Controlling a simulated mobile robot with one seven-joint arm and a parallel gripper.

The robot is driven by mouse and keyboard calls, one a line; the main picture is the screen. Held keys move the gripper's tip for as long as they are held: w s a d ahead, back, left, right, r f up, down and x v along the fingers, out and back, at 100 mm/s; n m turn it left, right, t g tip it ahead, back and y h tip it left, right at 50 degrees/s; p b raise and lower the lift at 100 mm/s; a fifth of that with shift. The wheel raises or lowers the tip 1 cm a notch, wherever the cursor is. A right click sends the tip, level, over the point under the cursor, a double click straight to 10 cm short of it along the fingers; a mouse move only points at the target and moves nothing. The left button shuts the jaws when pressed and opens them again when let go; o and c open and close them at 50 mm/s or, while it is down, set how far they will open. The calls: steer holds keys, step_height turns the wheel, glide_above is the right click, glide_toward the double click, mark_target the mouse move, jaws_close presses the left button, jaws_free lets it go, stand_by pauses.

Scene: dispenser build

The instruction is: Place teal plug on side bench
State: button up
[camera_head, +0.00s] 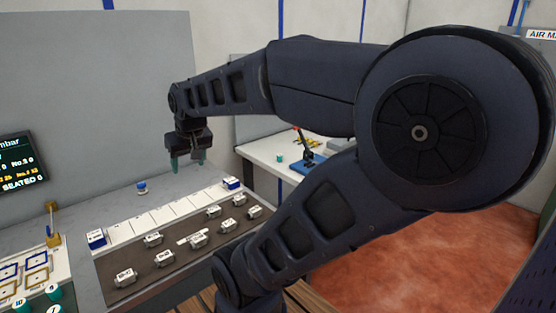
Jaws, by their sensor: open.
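My gripper (188,163) hangs fingers-down above the far part of the grey main bench, left of centre. Its two teal-tipped fingers are apart, with nothing visible between them. A small teal plug (280,158) stands on the white side bench (258,150), well to the right of my gripper and apart from it. Numbered teal plugs (53,292) are partly in view at the lower left corner.
A dark mat (185,259) holds several small labelled grey blocks, with a white slotted strip (160,214) behind it. A blue knob (142,187) stands on the main bench. A blue-based device (308,162) is beside the plug. My arm hides part of the side bench.

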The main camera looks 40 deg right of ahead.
steer(key=w+d+f+m+t+h, duration=0.1)
steer(key=w+d, duration=0.4)
steer(key=w, duration=0.3)
steer(key=w+d+f+m+t, duration=0.1)
steer(key=w+d+m, duration=0.1)
steer(key=w+d, duration=0.45)
steer(key=w+d+f+m+t+h, duration=0.1)
steer(key=w+d+f+m+h, duration=0.3)
steer(key=w+d, duration=0.85)
steer(key=m+h, duration=0.2)
steer(key=h, duration=0.3)
glide_toward(279, 157)
steer(key=shift+d+f+t, duration=0.4)
steer(key=shift+d, duration=0.3)
steer(key=shift+d+f, duration=0.15)
steer(key=shift+d, duration=0.15)
steer(key=x, duration=0.4)
steer(key=shift+w+d+f, duration=0.15)
steer(key=shift+w+d, duration=0.05)
steer(key=shift+w, duration=0.15)
steer(key=shift+x, duration=2.7)
steer(key=shift+w+a, duration=0.15)
steer(key=shift+a, duration=0.05)
steer(key=c, duration=1.2)
steer(key=shift+o, duration=0.2)
